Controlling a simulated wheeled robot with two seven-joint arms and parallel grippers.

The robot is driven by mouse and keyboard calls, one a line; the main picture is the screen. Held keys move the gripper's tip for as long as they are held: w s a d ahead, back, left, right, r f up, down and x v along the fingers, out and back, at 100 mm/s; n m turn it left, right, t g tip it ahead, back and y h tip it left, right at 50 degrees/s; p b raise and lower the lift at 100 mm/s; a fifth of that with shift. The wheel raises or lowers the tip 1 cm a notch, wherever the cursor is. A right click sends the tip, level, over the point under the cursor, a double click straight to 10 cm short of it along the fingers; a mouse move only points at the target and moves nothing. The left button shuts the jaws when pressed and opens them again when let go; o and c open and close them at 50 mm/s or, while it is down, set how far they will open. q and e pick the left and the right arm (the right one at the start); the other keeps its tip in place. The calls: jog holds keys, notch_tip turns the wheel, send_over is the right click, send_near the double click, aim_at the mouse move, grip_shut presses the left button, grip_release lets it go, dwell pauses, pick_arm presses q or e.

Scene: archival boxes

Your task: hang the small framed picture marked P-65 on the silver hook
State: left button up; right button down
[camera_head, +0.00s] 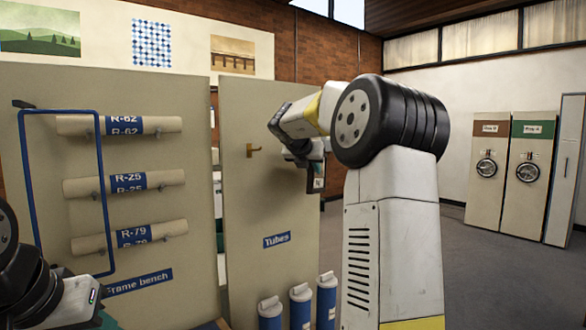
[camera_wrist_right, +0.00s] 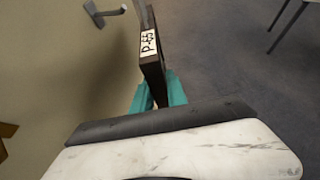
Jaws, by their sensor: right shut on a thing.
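The small dark framed picture (camera_wrist_right: 152,66) is held on edge between the teal fingers of my right gripper (camera_wrist_right: 158,90). Its white label seems to read P-65. In the head view the picture (camera_head: 314,178) shows as a narrow dark piece below my right gripper (camera_head: 308,160). The silver hook (camera_wrist_right: 105,14) sticks out from the beige panel, left of the picture's upper part and apart from it in the wrist view. I cannot make it out in the head view. My left gripper (camera_head: 106,319) is at the lower left, mostly cut off.
A brass hook (camera_head: 253,150) is on the Tubes panel (camera_head: 270,205), left of my right gripper. Blue capped tubes (camera_head: 300,306) stand below. A blue frame rail (camera_head: 104,200) and rolled tubes (camera_head: 120,125) are on the left panel. Open floor (camera_head: 475,270) lies at right.

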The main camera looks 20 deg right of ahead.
jog(key=shift+w+a+r, duration=0.1)
jog(key=shift+w+a, duration=0.15)
jog(key=shift+w, duration=0.45)
jog(key=shift+w+a+f, duration=0.1)
jog(key=shift+w+a, duration=0.15)
jog(key=shift+w, duration=0.4)
jog(key=shift+w+a+r, duration=0.1)
jog(key=shift+w+a, duration=0.15)
jog(key=shift+w, duration=0.45)
dwell(1.4)
jog(key=shift+f, duration=0.7)
dwell(1.1)
jog(key=c, duration=1.3)
grip_release()
jog(key=shift+o, duration=0.2)
